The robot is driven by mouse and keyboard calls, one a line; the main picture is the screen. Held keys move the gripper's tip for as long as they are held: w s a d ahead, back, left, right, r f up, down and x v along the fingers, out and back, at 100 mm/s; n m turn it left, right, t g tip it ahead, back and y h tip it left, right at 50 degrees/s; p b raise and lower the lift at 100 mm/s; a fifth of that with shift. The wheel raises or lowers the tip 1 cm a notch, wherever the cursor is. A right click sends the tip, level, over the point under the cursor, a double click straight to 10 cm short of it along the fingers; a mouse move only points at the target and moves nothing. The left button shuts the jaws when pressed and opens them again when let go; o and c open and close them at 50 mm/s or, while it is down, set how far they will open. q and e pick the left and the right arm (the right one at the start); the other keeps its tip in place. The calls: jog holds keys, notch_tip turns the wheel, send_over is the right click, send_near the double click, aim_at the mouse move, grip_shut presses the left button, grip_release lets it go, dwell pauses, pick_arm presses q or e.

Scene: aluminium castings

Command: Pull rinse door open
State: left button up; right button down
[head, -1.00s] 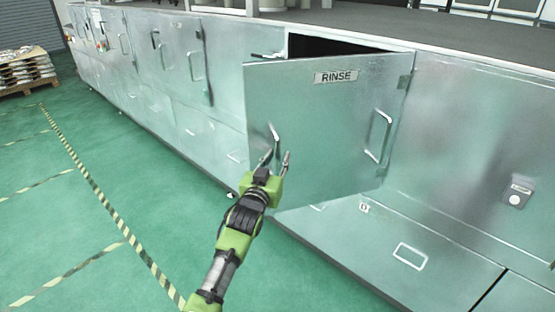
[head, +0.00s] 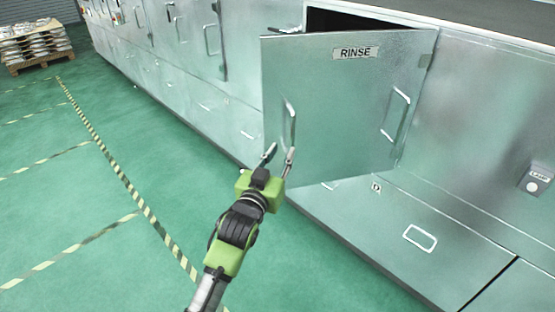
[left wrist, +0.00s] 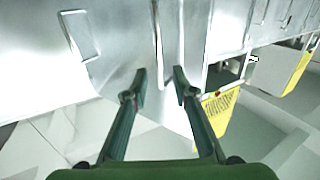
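The rinse door (head: 345,110) is a metal panel with a RINSE label, hinged on its right side. It stands partly open, with a dark gap above it. Its bar handle (head: 290,122) is near the free left edge. My left gripper (head: 280,152) is at the handle's lower end. In the left wrist view, the two fingers (left wrist: 160,80) are apart, with the bar handle (left wrist: 182,35) ahead near the gap between them. I cannot tell whether they touch it. My right gripper is not in view.
The metal cabinet row (head: 170,75) runs to the back left, with more doors and handles. A lamp fitting (head: 536,180) is on the right. Green floor (head: 90,200) with striped tape is free on the left. A loaded pallet (head: 35,50) stands far left.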

pick_arm(q)
jog(key=shift+v, duration=1.15)
